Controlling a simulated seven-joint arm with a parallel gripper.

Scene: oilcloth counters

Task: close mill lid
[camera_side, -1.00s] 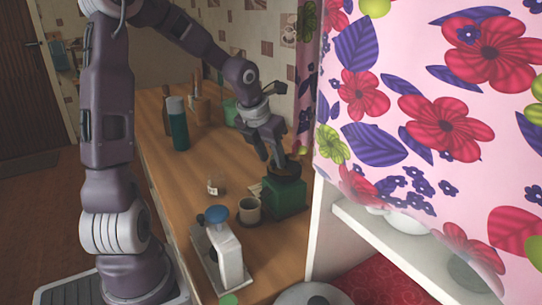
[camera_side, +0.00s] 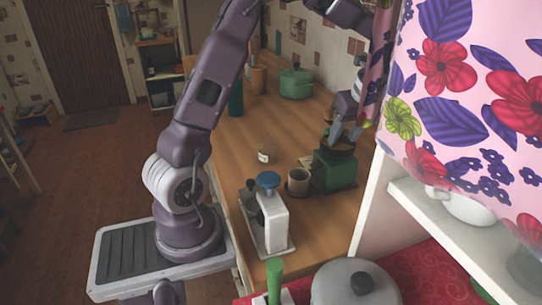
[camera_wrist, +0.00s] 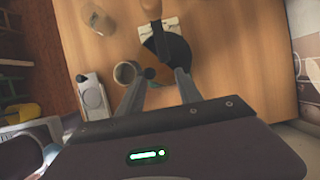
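The mill is a green box (camera_side: 335,172) with a dark round top, standing on the wooden counter near the right edge in the side view. My gripper (camera_side: 338,136) is right over its top, pointing down. In the wrist view a dark round part (camera_wrist: 178,55) of the mill lies just beyond my fingertips, with a dark crank-like bar and a brown knob (camera_wrist: 151,7) above it. My gripper (camera_wrist: 165,73) has its fingers apart, with nothing clearly held. I cannot tell whether the fingers touch the mill, or how far the lid is open.
A cup (camera_side: 298,182) stands close left of the mill. A green pot (camera_side: 296,84) stands at the back. A shelf and floral curtain (camera_side: 450,90) crowd the right.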

